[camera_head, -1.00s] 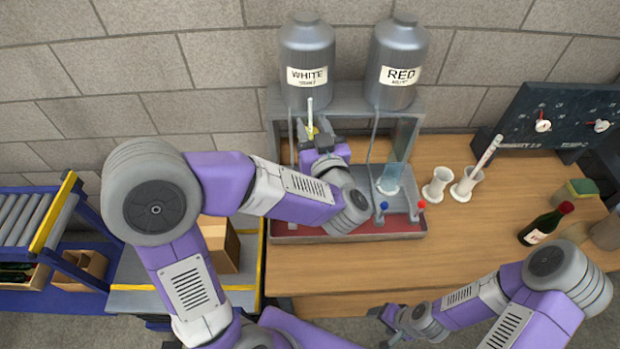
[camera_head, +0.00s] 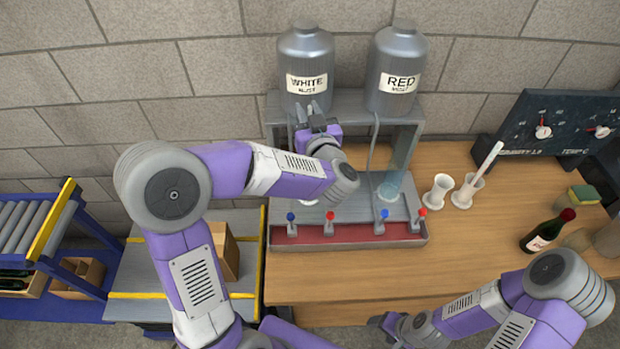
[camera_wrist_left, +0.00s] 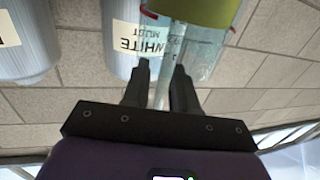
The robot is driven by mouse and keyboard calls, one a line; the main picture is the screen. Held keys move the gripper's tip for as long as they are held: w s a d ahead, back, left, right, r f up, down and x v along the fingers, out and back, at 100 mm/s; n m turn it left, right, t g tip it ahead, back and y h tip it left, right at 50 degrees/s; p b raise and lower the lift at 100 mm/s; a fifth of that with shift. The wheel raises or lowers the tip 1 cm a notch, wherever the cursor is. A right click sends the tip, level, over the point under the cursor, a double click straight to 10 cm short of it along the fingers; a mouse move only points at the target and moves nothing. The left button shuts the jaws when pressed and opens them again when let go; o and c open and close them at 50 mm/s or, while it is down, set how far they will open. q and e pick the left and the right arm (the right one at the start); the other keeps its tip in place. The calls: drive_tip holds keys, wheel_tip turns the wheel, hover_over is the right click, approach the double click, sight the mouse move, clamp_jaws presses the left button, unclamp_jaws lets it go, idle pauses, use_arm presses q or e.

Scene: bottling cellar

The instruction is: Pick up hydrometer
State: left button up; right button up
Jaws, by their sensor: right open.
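My left gripper (camera_head: 309,109) is in front of the white must tank (camera_head: 306,66). In the left wrist view a thin, pale, translucent stem, apparently the hydrometer (camera_wrist_left: 177,50), runs between the two dark fingers (camera_wrist_left: 162,68). I cannot tell whether they press on it. Beyond the fingertips it overlaps a clear cylinder (camera_wrist_left: 212,62) with an olive-yellow part at the picture's top. The hydrometer's lower end is not clear. My right gripper (camera_head: 383,322) is open and low, at the table's front edge.
A red must tank (camera_head: 396,60) stands beside the white one above the tap stand (camera_head: 347,234). A clear cylinder (camera_head: 391,180) stands under the red side.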

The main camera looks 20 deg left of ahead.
use_arm(q)
clamp_jaws()
drive_tip(key=shift+r, duration=0.1)
wheel_tip(320, 180, up, 28)
drive_tip(key=p, duration=0.8)
drive_tip(key=shift+c, duration=1.5)
unclamp_jaws()
clamp_jaws()
